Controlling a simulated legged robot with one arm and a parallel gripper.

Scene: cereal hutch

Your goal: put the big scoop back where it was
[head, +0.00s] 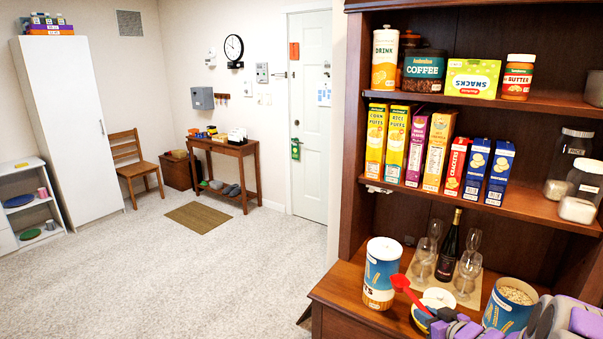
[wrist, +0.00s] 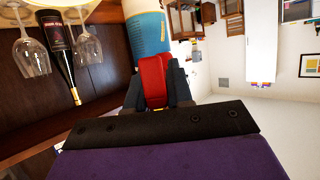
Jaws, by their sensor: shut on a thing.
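The red scoop (head: 408,291) is in my gripper (head: 436,317), low in the head view. The scoop's bowl points up and left, close to the right side of a blue and white canister (head: 379,275). In the wrist view my gripper (wrist: 155,98) is shut on the red scoop (wrist: 152,78), whose handle shows between the fingers. The canister (wrist: 147,32) lies just beyond it there. An open canister of oats (head: 512,300) stands on the counter at right, partly hidden by my arm. I cannot tell whether the scoop touches the left canister.
A white lid-like disc (head: 438,298) lies beside the scoop. Behind it a wine bottle (head: 448,246) and several upside-down glasses (head: 421,262) stand on a mat. Cereal boxes (head: 407,146) fill the shelf above. The hutch's left edge is close to the left canister.

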